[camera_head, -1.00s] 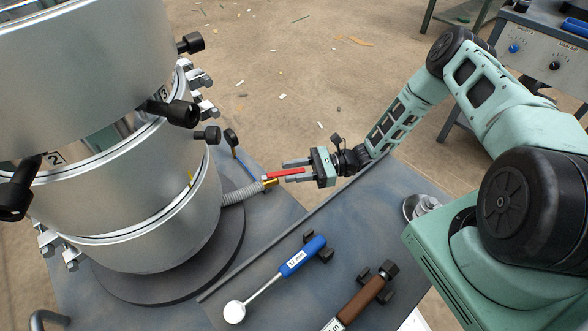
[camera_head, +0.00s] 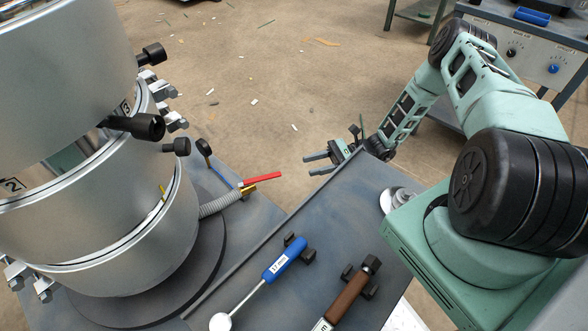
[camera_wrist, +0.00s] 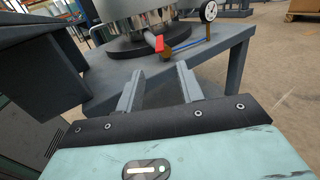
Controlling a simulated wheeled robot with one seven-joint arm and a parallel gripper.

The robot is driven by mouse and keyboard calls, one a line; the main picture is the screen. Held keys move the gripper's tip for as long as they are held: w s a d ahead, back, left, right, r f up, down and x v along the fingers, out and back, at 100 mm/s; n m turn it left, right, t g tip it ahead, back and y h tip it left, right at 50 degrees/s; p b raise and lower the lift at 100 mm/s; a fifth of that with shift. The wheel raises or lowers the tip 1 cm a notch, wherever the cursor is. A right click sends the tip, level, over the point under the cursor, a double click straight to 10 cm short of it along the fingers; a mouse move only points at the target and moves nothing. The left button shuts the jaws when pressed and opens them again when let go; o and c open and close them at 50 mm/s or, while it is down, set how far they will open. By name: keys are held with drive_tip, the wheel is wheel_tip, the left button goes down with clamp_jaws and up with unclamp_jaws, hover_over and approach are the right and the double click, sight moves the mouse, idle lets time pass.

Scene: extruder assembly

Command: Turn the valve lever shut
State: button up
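The valve lever (camera_head: 262,179) is a red handle on a brass valve body (camera_head: 246,190). The valve sits at the end of a ribbed grey hose (camera_head: 219,204) coming from the large metal vessel (camera_head: 125,215). In the head view the lever points right and slightly up from the valve. My gripper (camera_head: 318,164) is open and empty, to the right of the lever and apart from it. In the wrist view the red lever (camera_wrist: 159,43) shows ahead, beyond my open fingers (camera_wrist: 159,88), with nothing between them.
A gauge (camera_head: 204,147) on a blue line stands behind the valve. A blue-handled tool (camera_head: 284,259) and a brown-handled tool (camera_head: 347,299) lie on the table (camera_head: 330,215). A raised rail (camera_head: 247,255) runs across the tabletop. Black clamp handles (camera_head: 137,126) stick out from the vessel.

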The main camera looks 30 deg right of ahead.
drive_tip(key=shift+v, duration=2.2)
